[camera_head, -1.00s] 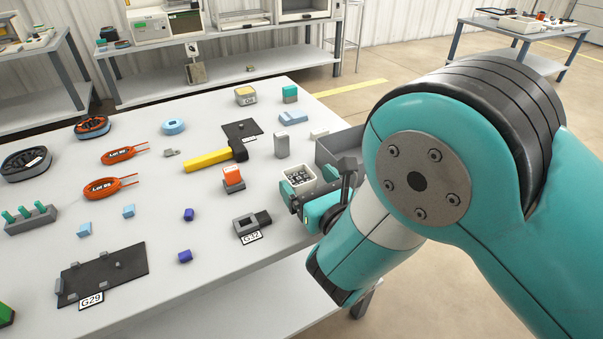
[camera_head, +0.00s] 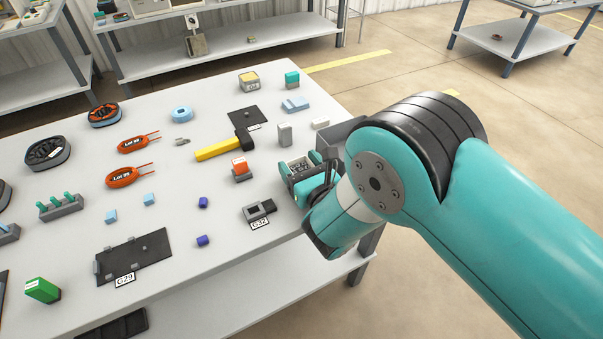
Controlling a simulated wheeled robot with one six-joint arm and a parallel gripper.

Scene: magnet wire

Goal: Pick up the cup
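The likely cup is a small white square container (camera_head: 297,163) with dark bits inside, near the table's right edge. My gripper (camera_head: 308,172) is right at it, on its near right side. Parts of the gripper cover the cup's near side and right side. I cannot tell whether the fingers touch the cup or how far apart they are. The cup appears upright at table level.
A grey bin (camera_head: 341,133) stands just behind the gripper at the table edge. A grey upright block (camera_head: 285,135), an orange-topped block (camera_head: 240,168) and a grey fixture labelled G32 (camera_head: 257,211) are nearby.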

